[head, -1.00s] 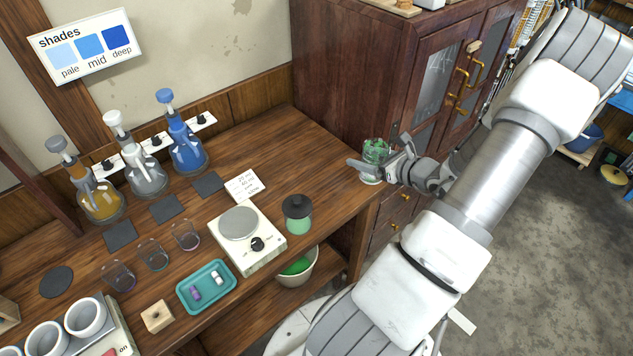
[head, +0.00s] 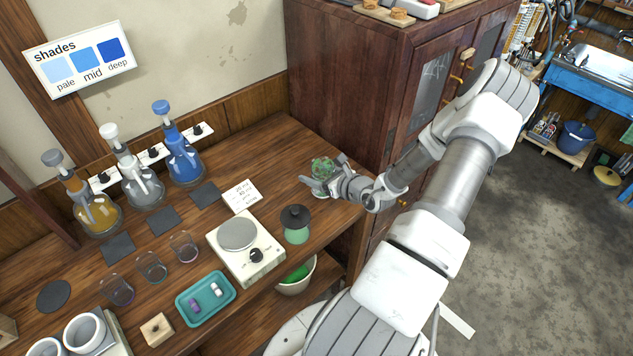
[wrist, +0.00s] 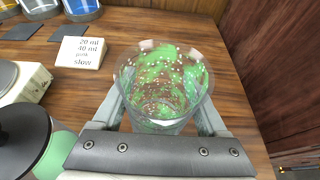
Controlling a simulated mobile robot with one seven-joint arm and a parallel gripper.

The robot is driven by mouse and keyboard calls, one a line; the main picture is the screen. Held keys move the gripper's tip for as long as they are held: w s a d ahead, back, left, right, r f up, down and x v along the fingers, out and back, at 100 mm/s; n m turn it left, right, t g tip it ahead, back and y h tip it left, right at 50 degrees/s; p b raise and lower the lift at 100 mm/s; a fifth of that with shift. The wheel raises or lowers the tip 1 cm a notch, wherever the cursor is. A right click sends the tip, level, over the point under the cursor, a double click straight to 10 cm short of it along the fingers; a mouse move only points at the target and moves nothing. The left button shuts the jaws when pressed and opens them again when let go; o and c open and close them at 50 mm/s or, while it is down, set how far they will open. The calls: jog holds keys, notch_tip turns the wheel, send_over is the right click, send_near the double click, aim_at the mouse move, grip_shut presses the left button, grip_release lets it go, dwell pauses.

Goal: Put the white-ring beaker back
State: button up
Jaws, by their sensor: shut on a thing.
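My gripper (head: 324,174) is shut on a clear glass beaker (head: 322,165), over the right part of the wooden bench. The beaker also shows in the wrist view (wrist: 165,88), between the two fingers, with green contents and pale specks. A whitish patch shows low on it, but I cannot tell if this is a white ring. I cannot tell whether its base touches the bench. Three other glass beakers, the left (head: 117,290), middle (head: 151,266) and right (head: 184,246), stand in a row at left; their ring colours are too small to tell.
A hotplate (head: 237,236), a dark-lidded green jar (head: 296,226) and a white note card (head: 241,196) stand left of my gripper. Dark square mats (head: 164,221) lie before several flasks (head: 184,163). A teal tray (head: 206,299) is at the front. A wooden cabinet (head: 340,90) rises behind.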

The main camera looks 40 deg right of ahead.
jog(key=shift+f, duration=1.85)
jog(key=shift+f, duration=0.2)
jog(key=o, duration=1.5)
jog(key=shift+r, duration=0.1)
jog(key=shift+s+r, duration=0.1)
jog(key=shift+r, duration=0.15)
jog(key=v, duration=1.1)
jog(key=shift+s+b, duration=0.3)
jog(key=shift+s, duration=0.1)
